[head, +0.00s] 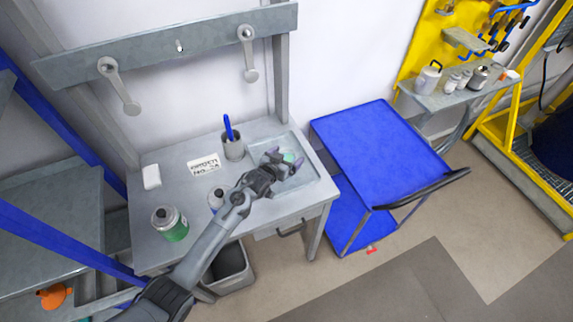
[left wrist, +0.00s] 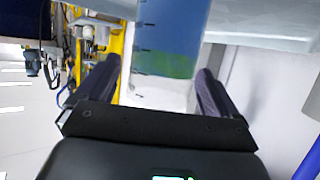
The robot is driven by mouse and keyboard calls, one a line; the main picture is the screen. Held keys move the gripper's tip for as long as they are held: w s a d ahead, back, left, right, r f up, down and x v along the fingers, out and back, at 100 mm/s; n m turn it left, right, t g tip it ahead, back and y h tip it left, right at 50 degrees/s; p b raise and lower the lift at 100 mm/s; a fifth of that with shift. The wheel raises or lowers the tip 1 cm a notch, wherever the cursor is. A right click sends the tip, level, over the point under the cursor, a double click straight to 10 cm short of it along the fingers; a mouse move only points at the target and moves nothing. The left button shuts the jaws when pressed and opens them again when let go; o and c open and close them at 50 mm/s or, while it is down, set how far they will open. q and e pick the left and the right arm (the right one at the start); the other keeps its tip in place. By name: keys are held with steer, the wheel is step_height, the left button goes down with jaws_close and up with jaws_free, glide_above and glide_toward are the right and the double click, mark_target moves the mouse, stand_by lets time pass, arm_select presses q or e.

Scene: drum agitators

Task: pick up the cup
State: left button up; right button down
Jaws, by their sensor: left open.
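The cup (head: 289,157) is a small clear vessel with a green content, in the shallow tray at the right of the grey workbench. In the left wrist view the cup (left wrist: 168,45) looks bluish and see-through, with dark measuring marks and a green band. My left gripper (head: 285,161) is at the cup, hiding much of it in the head view. In the left wrist view its open fingers (left wrist: 157,88) stand one on each side of the cup, with gaps showing. Whether either finger touches it is unclear. My right gripper is not in view.
On the bench (head: 160,222) stand a grey holder with a blue pen (head: 233,148), a green-labelled can (head: 170,224), a small bottle (head: 216,199), a white block (head: 151,177) and a sign (head: 204,166). A blue cart (head: 375,150) stands close at right.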

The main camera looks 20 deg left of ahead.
arm_select(q)
steer(key=c, duration=1.2)
steer(key=shift+r, duration=0.25)
